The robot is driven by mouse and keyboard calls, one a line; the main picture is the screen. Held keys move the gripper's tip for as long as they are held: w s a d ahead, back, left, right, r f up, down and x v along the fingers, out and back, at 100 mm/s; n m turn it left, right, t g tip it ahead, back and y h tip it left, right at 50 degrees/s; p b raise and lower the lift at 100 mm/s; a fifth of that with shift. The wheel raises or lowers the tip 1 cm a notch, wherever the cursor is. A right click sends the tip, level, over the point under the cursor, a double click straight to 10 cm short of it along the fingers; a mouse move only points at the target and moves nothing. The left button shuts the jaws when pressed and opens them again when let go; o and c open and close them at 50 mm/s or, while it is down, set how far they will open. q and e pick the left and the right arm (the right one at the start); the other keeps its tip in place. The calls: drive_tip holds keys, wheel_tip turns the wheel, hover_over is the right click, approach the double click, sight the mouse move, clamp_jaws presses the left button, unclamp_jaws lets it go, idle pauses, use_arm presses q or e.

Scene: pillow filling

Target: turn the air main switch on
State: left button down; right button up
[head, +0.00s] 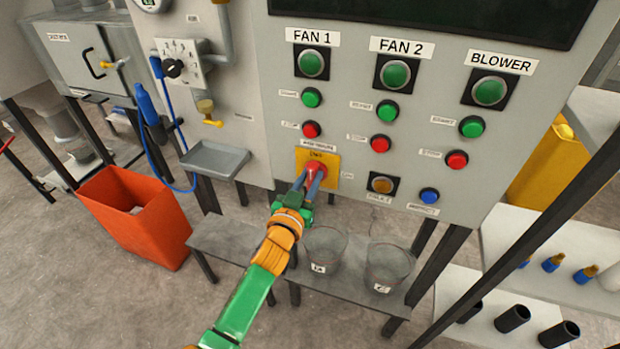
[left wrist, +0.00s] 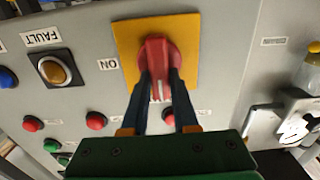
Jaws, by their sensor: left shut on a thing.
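The air main switch is a red rotary handle (head: 316,167) on a yellow plate (head: 331,178) on the grey control panel. In the left wrist view the red handle (left wrist: 158,52) stands roughly upright on its yellow plate (left wrist: 186,40), with an ON label (left wrist: 108,64) to the plate's left. My left gripper (head: 312,179) reaches up to the switch from below. Its two dark fingers (left wrist: 160,80) are shut on the red handle, one on each side. The fingers partly cover the handle in the head view. My right gripper is not in view.
Fan and blower buttons (head: 381,143) sit above and right of the switch. An amber fault lamp (head: 381,185) and a blue button (head: 429,196) are close to its right. A metal tray (head: 215,160) juts out at left. Clear beakers (head: 325,250) stand on a low shelf below.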

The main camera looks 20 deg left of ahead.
use_arm(q)
drive_tip(key=shift+m, duration=0.3)
drive_tip(key=m, duration=0.3)
drive_tip(key=shift+d+f+m, duration=0.1)
drive_tip(key=shift+d+m, duration=0.1)
drive_tip(key=shift+m, duration=0.1)
drive_tip(key=shift+d+f+m+b, duration=0.1)
drive_tip(key=shift+f+m+b, duration=0.1)
drive_tip(key=shift+m, duration=2.05)
drive_tip(key=shift+d+f+m+b, duration=0.1)
drive_tip(key=shift+d+m+b, duration=0.05)
drive_tip(key=shift+m, duration=2.15)
drive_tip(key=shift+d+f+m+b, duration=0.1)
drive_tip(key=shift+f+m+b, duration=0.1)
drive_tip(key=shift+m, duration=2.05)
drive_tip(key=c, duration=0.7)
unclamp_jaws()
